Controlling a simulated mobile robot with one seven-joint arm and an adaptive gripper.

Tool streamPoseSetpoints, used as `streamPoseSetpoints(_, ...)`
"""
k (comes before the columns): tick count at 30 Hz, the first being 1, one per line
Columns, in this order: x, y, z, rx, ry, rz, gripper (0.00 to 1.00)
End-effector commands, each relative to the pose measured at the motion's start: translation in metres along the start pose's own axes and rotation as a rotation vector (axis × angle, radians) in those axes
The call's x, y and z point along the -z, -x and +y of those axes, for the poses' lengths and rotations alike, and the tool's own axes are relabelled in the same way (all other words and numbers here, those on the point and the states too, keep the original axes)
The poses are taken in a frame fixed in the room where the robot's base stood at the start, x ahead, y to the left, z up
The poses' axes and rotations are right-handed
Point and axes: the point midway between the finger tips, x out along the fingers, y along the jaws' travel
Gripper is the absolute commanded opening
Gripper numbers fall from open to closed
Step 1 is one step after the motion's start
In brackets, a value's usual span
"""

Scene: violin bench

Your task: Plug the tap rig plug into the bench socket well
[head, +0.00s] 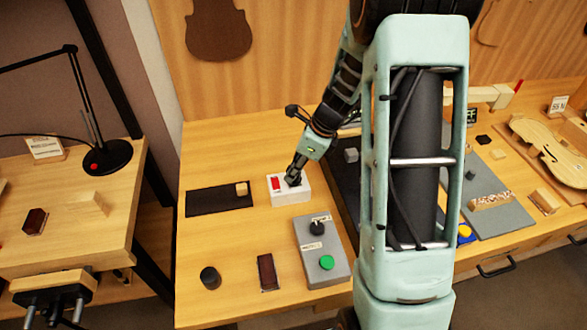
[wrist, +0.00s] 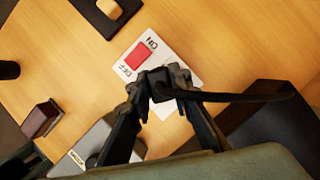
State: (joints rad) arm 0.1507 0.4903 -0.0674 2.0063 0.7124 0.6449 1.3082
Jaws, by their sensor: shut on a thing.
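The bench socket (head: 293,199) is a white box with a red switch on the wooden bench. It also shows in the wrist view (wrist: 182,56), with the red switch and printed lettering to the left. My gripper (head: 293,180) points down over the right part of the socket. In the wrist view my gripper (wrist: 160,86) is shut on the black tap rig plug (wrist: 159,79), whose dark cable runs off to the right. The plug is over the socket's face. The well is hidden beneath it, and I cannot tell whether the plug is inside.
A grey control box (head: 321,259) with a black knob and green button stands in front of the socket. A dark mat (head: 212,201) with a small wooden block lies to the left. A black cylinder (head: 210,277) and a dark brown block (head: 267,272) stand nearer the front.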

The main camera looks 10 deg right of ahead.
Motion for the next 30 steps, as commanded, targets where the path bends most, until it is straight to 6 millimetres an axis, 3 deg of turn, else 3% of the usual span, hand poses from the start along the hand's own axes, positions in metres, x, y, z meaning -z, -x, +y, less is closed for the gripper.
streamPoseSetpoints(8,0.003,-0.008,0.000,0.000,0.000,0.000,0.00)
streamPoseSetpoints(9,0.003,-0.008,0.000,0.000,0.000,0.000,0.19)
streamPoseSetpoints(15,0.003,-0.007,0.000,0.000,0.000,0.000,0.39)
streamPoseSetpoints(24,0.003,-0.004,0.000,0.001,0.000,0.000,0.39)
streamPoseSetpoints(30,0.002,0.022,-0.001,0.005,0.001,-0.001,0.39)
